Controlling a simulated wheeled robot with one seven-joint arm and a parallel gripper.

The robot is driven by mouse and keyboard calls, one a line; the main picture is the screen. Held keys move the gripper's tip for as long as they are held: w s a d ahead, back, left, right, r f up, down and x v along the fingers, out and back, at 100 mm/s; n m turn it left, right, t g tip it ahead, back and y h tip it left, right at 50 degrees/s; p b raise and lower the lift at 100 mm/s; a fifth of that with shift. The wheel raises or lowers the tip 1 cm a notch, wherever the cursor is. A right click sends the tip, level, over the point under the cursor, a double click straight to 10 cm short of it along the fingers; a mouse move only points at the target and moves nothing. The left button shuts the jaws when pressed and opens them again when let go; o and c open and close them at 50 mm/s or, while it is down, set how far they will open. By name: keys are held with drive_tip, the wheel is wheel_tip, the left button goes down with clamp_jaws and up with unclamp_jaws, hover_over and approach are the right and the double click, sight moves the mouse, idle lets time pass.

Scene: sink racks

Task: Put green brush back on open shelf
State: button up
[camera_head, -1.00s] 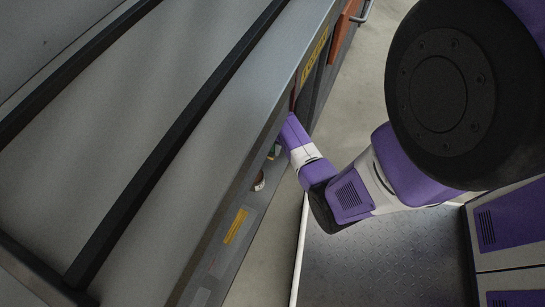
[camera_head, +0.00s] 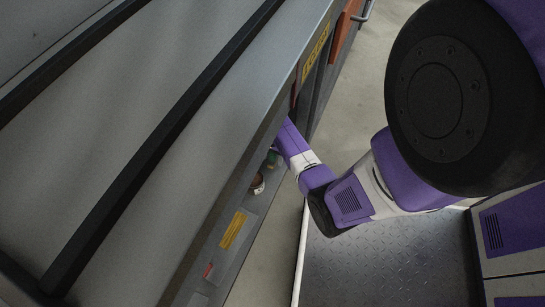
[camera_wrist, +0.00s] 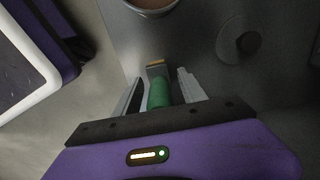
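The green brush (camera_wrist: 158,92) shows in the wrist view between the two grey fingers of my gripper (camera_wrist: 160,76). It has a green handle and a tan-edged far end. The fingers stand apart with the brush between them. Dark strips show on both sides of the handle, and I cannot tell whether the fingers touch it. In the head view my gripper is hidden under the edge of the counter (camera_head: 175,215), and only my purple wrist shows. The open shelf (camera_head: 240,228) below the counter is partly visible; the wrist view shows a grey surface (camera_wrist: 205,65) beyond the fingers.
A brownish round vessel (camera_head: 257,184) stands on the shelf, beside a small green item (camera_head: 272,158). A round vessel (camera_wrist: 152,4) also shows at the top of the wrist view. The counter edge overhangs my wrist. Bare floor (camera_head: 345,125) lies to the right.

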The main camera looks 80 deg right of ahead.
wheel_tip(320, 180, up, 12)
drive_tip(key=p, duration=0.6)
drive_tip(key=w+a+n+t, duration=0.1)
drive_tip(key=a, duration=0.3)
drive_tip(key=w+a+f+n+t+h, duration=0.1)
drive_tip(key=a+n, duration=0.1)
drive_tip(key=a, duration=0.2)
drive_tip(key=w+a+n+h, duration=0.1)
drive_tip(key=a, duration=0.3)
drive_tip(key=shift+w+f+n+t, duration=0.15)
drive_tip(key=shift+f+n+t, duration=0.15)
drive_tip(key=shift+n+t, duration=0.1)
drive_tip(key=s+a+r+n+t, duration=0.4)
drive_tip(key=a+r+n+t, duration=0.4)
drive_tip(key=a+r, duration=0.65)
drive_tip(key=s+a+r+n+t, duration=0.1)
drive_tip(key=r+n, duration=0.1)
drive_tip(key=r, duration=0.4)
drive_tip(key=s+a+r+n+t+y, duration=0.1)
drive_tip(key=s+a+r+n, duration=0.1)
drive_tip(key=r, duration=0.4)
drive_tip(key=s+a+r+n+t+y, duration=0.1)
drive_tip(key=a+r+n+t, duration=0.1)
drive_tip(key=r, duration=0.4)
drive_tip(key=shift+s+a+r+n, duration=0.25)
drive_tip(key=shift+s+n, duration=0.15)
drive_tip(key=shift+n, duration=0.5)
drive_tip(key=shift+s, duration=0.1)
